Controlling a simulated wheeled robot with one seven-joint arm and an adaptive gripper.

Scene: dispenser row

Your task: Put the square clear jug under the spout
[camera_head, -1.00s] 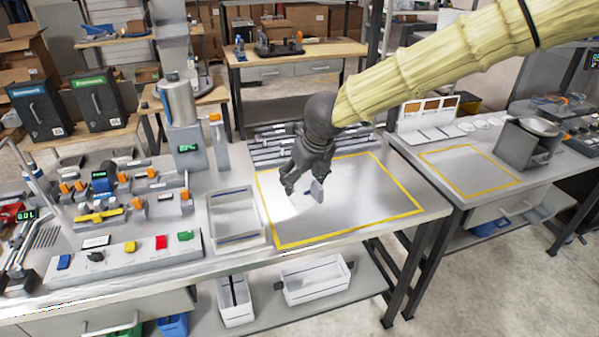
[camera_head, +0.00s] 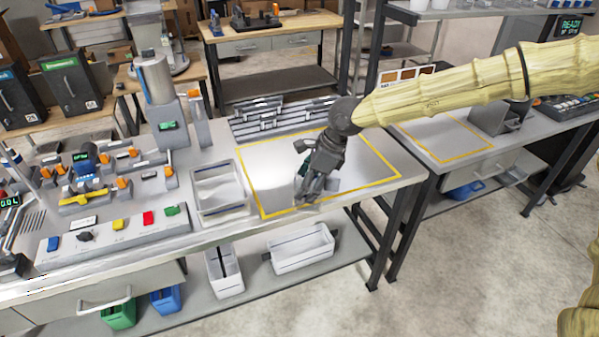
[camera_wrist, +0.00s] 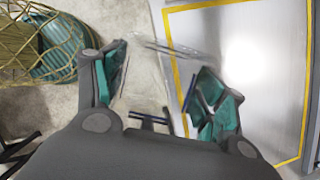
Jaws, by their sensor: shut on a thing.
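My gripper (camera_head: 314,192) is low over the front part of the yellow-outlined area (camera_head: 262,196) on the near bench. In the wrist view its teal-padded fingers (camera_wrist: 160,65) stand apart, around a see-through thing with faint edges (camera_wrist: 150,88), which looks like the square clear jug. The jug's outline is hard to make out, and in the head view the gripper mostly hides it. I cannot tell whether it touches the bench. A dispenser with a metal cylinder (camera_head: 157,80) and a green display stands at the back left of the bench. Its spout is too small to make out.
A grey open tray (camera_head: 219,208) lies left of the outlined area. Low racks (camera_head: 280,118) line the back. A button panel (camera_head: 115,230) and small fixtures crowd the left. A second bench (camera_head: 470,170) stands right, across a gap. The outlined area is otherwise mostly bare.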

